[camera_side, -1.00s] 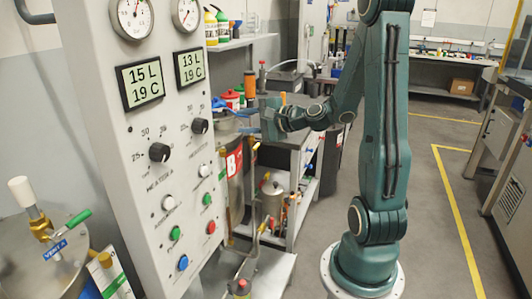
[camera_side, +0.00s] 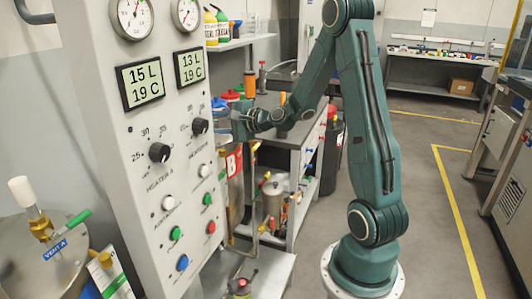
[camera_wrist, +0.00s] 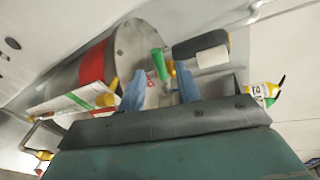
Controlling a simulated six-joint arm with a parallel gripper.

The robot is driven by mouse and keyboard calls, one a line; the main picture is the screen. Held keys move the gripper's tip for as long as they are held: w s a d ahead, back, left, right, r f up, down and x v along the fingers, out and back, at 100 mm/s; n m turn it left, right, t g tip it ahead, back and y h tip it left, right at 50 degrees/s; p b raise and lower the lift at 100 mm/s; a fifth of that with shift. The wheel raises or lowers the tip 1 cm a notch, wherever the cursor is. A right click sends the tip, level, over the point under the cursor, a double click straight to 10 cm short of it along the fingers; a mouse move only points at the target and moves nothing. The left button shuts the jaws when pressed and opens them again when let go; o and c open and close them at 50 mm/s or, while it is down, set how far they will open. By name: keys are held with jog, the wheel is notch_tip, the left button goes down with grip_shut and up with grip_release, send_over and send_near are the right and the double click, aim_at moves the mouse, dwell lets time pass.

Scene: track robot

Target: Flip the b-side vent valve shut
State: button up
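The b-side tank (camera_wrist: 90,66) shows in the wrist view with a red band and a pale lid; its red B label (camera_side: 234,163) shows in the side view, partly behind the panel. The vent valve's green handle (camera_wrist: 159,64) stands over the lid, near a brass part and a white-and-black cylinder (camera_wrist: 200,50). My gripper (camera_wrist: 159,72) has two blue fingers spread apart, with nothing held. The green handle appears between and just beyond the fingertips; I cannot tell whether they touch. In the side view my gripper (camera_side: 222,111) is partly hidden by the panel.
The control panel (camera_side: 140,110) with gauges, knobs and buttons stands just left of my gripper. The VENT A valve with its green handle (camera_side: 78,219) is at far left. A dark-topped bench (camera_side: 300,130) with bottles stands behind. Floor at right is clear.

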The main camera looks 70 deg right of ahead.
jog(key=shift+x, duration=2.2)
grip_shut()
